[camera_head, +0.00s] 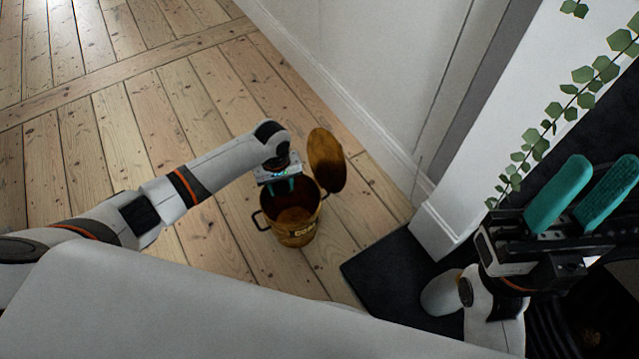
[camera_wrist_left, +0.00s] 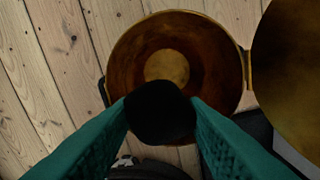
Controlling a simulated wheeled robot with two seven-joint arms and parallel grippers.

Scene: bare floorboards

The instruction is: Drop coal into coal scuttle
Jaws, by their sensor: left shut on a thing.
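The coal scuttle (camera_head: 297,231) is a brass-coloured bucket with its round lid (camera_head: 326,160) standing open, on the floorboards. My left gripper (camera_head: 283,187) is over the back left part of its mouth. In the left wrist view, my left gripper (camera_wrist_left: 162,118) is shut on a black lump of coal (camera_wrist_left: 160,108). The coal is above the near part of the scuttle's (camera_wrist_left: 124,62) open mouth, and the bottom of the scuttle shows beyond it. The head view does not clearly show the coal. My right gripper (camera_head: 590,200) is open and empty at the right, its teal fingers apart.
A dark hearth slab (camera_head: 385,268) lies right of the scuttle, beside a white surround (camera_head: 455,205). A white wall with skirting (camera_head: 350,110) runs behind. A green leafy garland (camera_head: 545,130) hangs near my right gripper. The floorboards (camera_head: 100,120) to the left are clear.

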